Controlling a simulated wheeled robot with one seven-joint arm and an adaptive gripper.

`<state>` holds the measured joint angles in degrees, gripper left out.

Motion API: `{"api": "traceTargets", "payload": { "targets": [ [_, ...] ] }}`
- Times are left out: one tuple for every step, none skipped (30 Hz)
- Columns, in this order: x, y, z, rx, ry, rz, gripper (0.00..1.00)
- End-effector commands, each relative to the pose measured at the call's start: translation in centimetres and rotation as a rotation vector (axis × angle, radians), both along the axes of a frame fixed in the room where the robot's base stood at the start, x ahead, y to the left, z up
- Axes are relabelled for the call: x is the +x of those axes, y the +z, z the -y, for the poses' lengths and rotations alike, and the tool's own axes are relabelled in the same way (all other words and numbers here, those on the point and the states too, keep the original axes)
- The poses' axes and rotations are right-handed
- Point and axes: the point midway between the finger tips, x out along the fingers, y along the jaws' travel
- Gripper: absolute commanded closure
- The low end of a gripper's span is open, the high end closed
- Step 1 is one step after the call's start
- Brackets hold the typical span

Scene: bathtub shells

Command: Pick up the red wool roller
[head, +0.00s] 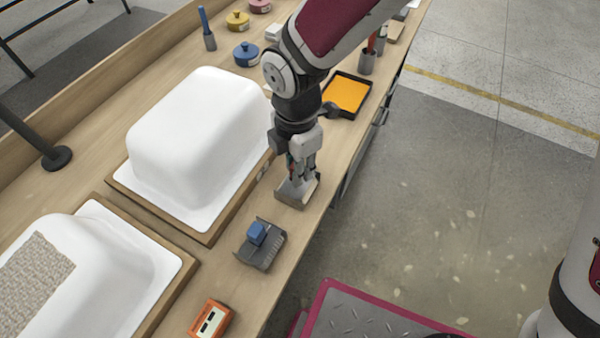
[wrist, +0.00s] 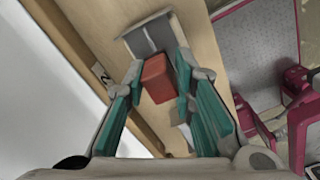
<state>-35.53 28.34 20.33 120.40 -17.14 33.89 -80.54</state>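A red block-shaped piece (wrist: 158,80), which I take to be the red wool roller, lies between my fingers in the wrist view. A grey tray-like holder (wrist: 150,36) is just beyond it; it also shows under my gripper in the head view (head: 291,196). My gripper (wrist: 160,68) points down with its teal fingers apart, one on each side of the red piece. I cannot tell whether either finger touches it. In the head view my gripper (head: 300,178) hides the red piece.
A white tub shell (head: 195,135) on a wooden board stands left of my gripper. A grey holder with a blue block (head: 257,234) and an orange device (head: 211,319) lie nearer. A black tray with orange inside (head: 347,94) is behind. The bench edge is close on the right.

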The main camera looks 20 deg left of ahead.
Motion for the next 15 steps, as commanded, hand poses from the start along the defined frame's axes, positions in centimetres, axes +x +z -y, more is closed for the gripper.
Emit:
{"api": "traceTargets", "payload": {
  "targets": [
    [0.01, 0.0, 0.01, 0.0, 0.0, 0.0, 1.0],
    [0.0, 0.0, 0.0, 0.0, 0.0, 0.0, 1.0],
    [0.0, 0.0, 0.0, 0.0, 0.0, 0.0, 1.0],
    [0.01, 0.02, -0.02, 0.001, 0.0, 0.001, 1.0],
    [0.01, 0.03, -0.02, 0.001, 0.0, 0.001, 1.0],
    [0.01, 0.03, -0.02, 0.001, 0.0, 0.001, 1.0],
    [0.01, 0.03, -0.02, 0.001, 0.0, 0.001, 1.0],
    [0.01, 0.03, -0.02, 0.0, 0.0, 0.0, 1.0],
    [0.01, 0.04, -0.02, 0.001, 0.0, 0.001, 1.0],
    [0.02, 0.07, -0.02, 0.001, 0.0, 0.001, 1.0],
    [0.02, 0.12, -0.02, 0.001, 0.0, 0.001, 1.0],
    [0.03, 0.23, -0.03, 0.001, 0.0, 0.001, 1.0],
    [0.03, 0.35, -0.03, 0.001, 0.0, 0.001, 1.0],
    [0.03, 0.51, -0.04, 0.001, 0.0, 0.001, 1.0],
    [0.03, 0.77, -0.04, 0.0, 0.0, 0.001, 1.0]
  ]
}}
